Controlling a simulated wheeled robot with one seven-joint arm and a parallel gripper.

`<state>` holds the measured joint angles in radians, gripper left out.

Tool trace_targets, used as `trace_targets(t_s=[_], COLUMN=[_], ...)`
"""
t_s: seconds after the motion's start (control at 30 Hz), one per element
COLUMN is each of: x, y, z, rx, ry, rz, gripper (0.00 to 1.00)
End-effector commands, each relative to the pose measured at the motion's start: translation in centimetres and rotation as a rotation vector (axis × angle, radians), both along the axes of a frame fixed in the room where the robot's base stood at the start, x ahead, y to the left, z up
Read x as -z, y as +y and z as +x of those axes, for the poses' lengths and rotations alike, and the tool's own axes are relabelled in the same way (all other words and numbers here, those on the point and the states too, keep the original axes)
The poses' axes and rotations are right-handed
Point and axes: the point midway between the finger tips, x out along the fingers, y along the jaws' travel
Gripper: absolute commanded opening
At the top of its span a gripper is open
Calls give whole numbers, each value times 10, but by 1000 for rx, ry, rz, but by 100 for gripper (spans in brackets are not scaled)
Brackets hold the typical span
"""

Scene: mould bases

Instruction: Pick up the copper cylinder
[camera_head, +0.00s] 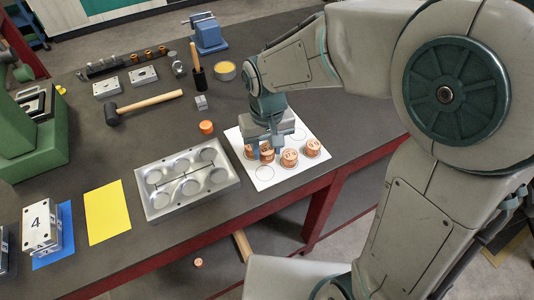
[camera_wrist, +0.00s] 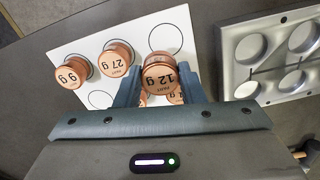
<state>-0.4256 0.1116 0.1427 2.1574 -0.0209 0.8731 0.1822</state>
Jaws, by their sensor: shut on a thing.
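My gripper (camera_head: 268,138) points down over a white sheet (camera_head: 284,178). Other copper pieces show only partly behind the held one. In the head view the held cylinder (camera_head: 267,153) shows just below the fingers.
A grey mould base (camera_head: 160,209) with round pockets lies left of the sheet. An orange-copper piece (camera_head: 206,127) stands behind the sheet. A mallet (camera_head: 145,104), a yellow sheet (camera_head: 107,211) and a blue vise (camera_head: 207,35) are farther off. The sheet has empty printed circles.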

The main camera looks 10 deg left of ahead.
Motion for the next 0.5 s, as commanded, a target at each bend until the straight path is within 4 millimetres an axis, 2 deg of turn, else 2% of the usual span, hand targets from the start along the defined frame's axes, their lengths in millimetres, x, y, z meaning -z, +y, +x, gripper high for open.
trace_targets(t_s=[0.3, 0.5], x=[38, 40], y=[1, 1], z=[0, 1], rx=[1, 1], ry=[1, -1], rz=[-2, 0], gripper=[2, 2])
